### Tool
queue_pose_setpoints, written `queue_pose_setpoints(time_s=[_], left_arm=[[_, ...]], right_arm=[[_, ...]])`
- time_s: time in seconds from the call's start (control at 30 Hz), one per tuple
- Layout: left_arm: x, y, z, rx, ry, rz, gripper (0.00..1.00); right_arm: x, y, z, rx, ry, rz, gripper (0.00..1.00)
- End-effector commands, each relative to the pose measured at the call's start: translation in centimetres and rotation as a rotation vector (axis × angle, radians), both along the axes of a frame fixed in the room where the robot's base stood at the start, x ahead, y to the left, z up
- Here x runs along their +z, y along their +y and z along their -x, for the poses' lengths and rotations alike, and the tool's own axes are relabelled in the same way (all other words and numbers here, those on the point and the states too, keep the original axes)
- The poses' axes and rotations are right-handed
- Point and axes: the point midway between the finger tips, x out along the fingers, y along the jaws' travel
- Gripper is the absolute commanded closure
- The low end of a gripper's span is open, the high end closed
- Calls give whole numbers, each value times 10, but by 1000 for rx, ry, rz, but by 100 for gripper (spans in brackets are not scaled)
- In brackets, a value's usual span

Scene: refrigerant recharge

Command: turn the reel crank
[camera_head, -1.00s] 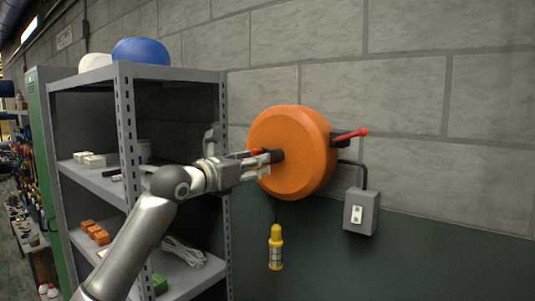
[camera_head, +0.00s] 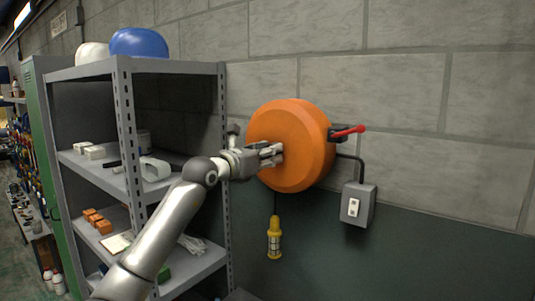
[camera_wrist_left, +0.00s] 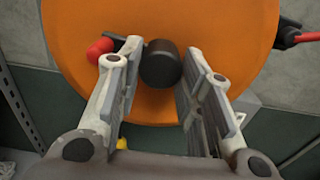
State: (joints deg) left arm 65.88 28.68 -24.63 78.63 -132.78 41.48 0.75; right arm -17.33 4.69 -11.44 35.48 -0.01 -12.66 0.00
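The orange reel (camera_head: 290,130) is mounted on the wall; it fills the top of the left wrist view (camera_wrist_left: 220,50). My left gripper (camera_head: 278,150) is in front of its face and hides the crank in the head view. In the left wrist view, the gripper (camera_wrist_left: 160,68) is open, one finger on each side of the reel's black hub (camera_wrist_left: 160,65). I cannot tell whether either finger touches it. The crank's red knob (camera_wrist_left: 100,48) lies to the left, outside the left finger, with its dark arm partly hidden. My right gripper is not in view.
A red-handled lever (camera_head: 350,130) sticks out right of the reel. A grey switch box (camera_head: 358,204) and a hanging yellow lamp (camera_head: 274,240) are below. A grey metal shelf (camera_head: 170,70) stands close on the left. The wall on the right is clear.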

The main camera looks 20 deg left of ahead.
Motion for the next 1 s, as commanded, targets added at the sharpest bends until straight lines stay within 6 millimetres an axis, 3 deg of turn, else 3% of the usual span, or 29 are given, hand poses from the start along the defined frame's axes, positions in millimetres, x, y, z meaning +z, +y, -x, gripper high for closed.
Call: queue_pose_setpoints(time_s=[0.1, 0.33, 0.63, 0.67, 0.73, 1.0], left_arm=[[0, 0, 0, 0, 0, 1, 90], [-2, 0, 0, 0, 39, 110, 90], [0, 0, 0, 0, 49, 131, 90], [0, 0, 0, 0, 49, 131, 65], [0, 0, 0, 0, 49, 131, 56], [0, 0, 0, 0, 48, 130, 56]], right_arm=[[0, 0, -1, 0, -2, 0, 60], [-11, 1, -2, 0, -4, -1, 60], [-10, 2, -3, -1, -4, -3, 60], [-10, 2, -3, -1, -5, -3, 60], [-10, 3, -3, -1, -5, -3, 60], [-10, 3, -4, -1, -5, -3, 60]])
